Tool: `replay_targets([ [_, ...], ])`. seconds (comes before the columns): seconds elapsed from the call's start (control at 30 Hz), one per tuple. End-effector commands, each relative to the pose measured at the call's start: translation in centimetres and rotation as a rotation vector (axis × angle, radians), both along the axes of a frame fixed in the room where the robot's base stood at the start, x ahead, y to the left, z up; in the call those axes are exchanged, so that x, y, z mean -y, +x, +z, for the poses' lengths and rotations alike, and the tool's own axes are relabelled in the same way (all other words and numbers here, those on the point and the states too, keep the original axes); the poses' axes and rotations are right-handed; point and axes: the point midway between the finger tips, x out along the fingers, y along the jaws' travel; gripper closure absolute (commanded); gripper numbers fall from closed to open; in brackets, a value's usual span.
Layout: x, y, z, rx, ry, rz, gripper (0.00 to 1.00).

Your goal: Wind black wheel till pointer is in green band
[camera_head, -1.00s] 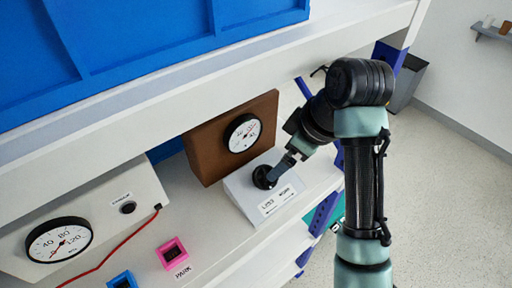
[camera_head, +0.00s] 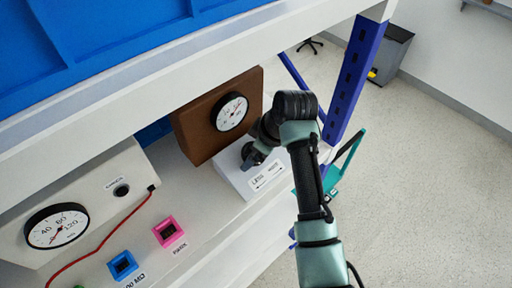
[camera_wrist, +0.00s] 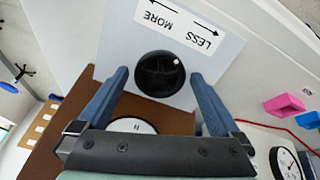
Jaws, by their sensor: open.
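The black wheel (camera_wrist: 160,72) has a white dot near its rim and sits on a white box (camera_head: 236,182) labelled LESS and MORE with arrows. In the head view the wheel is mostly hidden by my arm. My gripper (camera_wrist: 160,76) is open, with one blue finger on each side of the wheel in the wrist view. I cannot tell whether the fingers touch it. A round gauge (camera_head: 232,111) on a brown panel (camera_head: 196,137) stands behind the box. Its pointer and any green band are too small to read. In the wrist view my gripper hides much of the gauge.
To the left are a second gauge (camera_head: 57,226) on a white case with a black knob (camera_head: 121,190), a red cable (camera_head: 88,246), a pink block (camera_head: 168,231) and a blue block (camera_head: 122,265). A shelf edge (camera_head: 130,85) runs above. A blue post (camera_head: 354,80) stands right.

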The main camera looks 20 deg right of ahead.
Motion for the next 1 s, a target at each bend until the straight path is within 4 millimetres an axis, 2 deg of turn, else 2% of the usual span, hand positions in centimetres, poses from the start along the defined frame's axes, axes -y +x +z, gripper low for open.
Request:
replay_targets([
  [0.23, -0.02, 0.02, -0.1, 0.0, 0.0, 0.0, 0.0],
  [0.67, -0.02, 0.02, -0.06, -0.001, 0.001, 0.0, 0.77],
  [1.0, -0.06, 0.01, 0.1, -0.008, 0.02, -0.05, 0.77],
])
